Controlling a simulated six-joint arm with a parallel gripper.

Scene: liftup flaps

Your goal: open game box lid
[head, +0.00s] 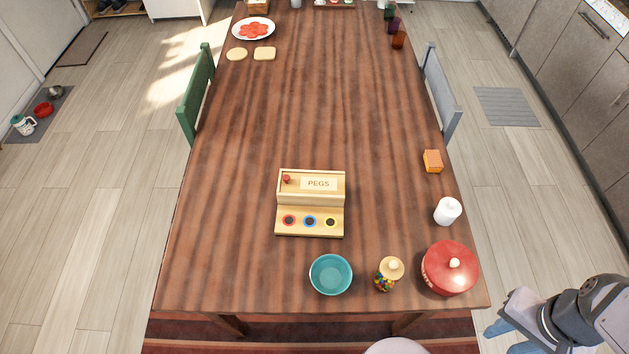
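The game box (311,203) is a pale wooden box in the head view, on the near half of the table. Its raised back part carries a white label reading PEGS (318,184) and a small red knob (287,180) at the left. The lid looks shut, and the inside is hidden. The lower front ledge has three dark holes ringed red, blue and yellow. Parts of my arm show at the lower right corner, beyond the table edge and well apart from the box.
The wooden table (310,110) is clear behind and left of the box. Nearer are a teal bowl (331,275), a candy jar (388,274) and a red lidded pot (450,270). A white canister (447,211) and orange block (432,161) stand right. Chairs flank the table.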

